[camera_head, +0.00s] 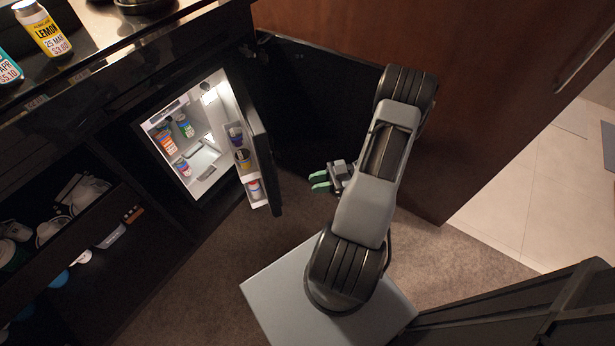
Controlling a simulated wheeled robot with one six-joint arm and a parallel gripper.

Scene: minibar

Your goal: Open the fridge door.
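The fridge (222,112) is a small built-in unit under the counter, with a lit white interior. Its door (263,160) stands open, swung out to the right, showing its inner shelves with several cans or jars. My gripper (320,182) is to the right of the door, apart from it, with its green fingertips pointing left toward the door's outer side. The two fingers are apart and nothing shows between them. My arm does not cover the door.
A dark cabinet door (318,100) stands open behind my gripper. Left of the fridge, an open shelf (110,222) holds cups. Carpeted floor (215,262) is clear below the fridge door.

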